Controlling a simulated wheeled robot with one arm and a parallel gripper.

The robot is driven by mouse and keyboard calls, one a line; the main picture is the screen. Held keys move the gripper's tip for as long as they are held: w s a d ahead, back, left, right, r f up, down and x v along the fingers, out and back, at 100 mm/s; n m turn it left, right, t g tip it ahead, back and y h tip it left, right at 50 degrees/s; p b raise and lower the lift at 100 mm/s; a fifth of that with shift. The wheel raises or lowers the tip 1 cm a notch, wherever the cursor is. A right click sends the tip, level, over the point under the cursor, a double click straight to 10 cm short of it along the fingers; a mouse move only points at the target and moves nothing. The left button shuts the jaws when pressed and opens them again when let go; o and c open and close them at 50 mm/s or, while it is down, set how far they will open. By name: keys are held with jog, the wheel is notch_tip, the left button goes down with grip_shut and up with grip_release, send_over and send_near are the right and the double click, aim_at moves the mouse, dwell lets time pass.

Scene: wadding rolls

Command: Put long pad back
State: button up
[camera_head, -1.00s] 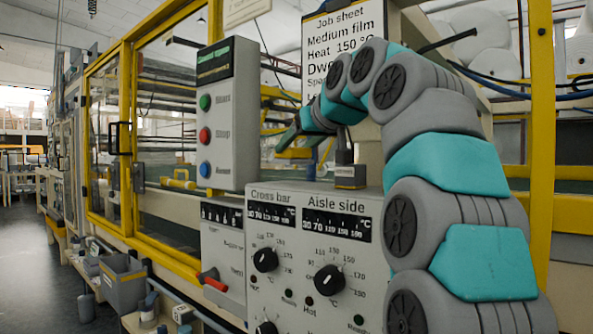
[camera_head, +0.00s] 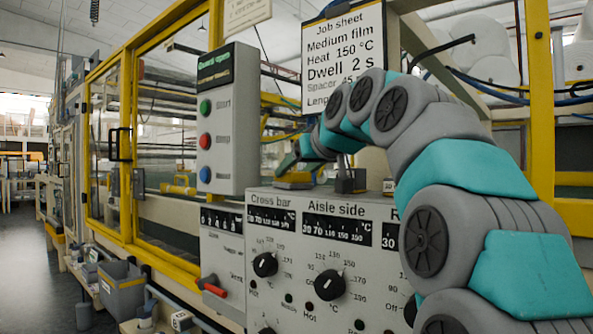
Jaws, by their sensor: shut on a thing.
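A grey button box (camera_head: 225,120) with green, red and blue buttons stands just left of my gripper. Yellow guard frames (camera_head: 126,140) line the machine. A red-handled lever (camera_head: 213,287) sticks out low. A grey bin (camera_head: 122,285) stands by the open aisle floor at left.

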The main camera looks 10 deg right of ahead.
jog(key=shift+f, duration=0.1)
jog(key=o, duration=1.4)
jog(key=shift+c, duration=0.2)
jog(key=shift+r, duration=0.2)
jog(key=v, duration=1.2)
jog(key=shift+s+f, duration=0.1)
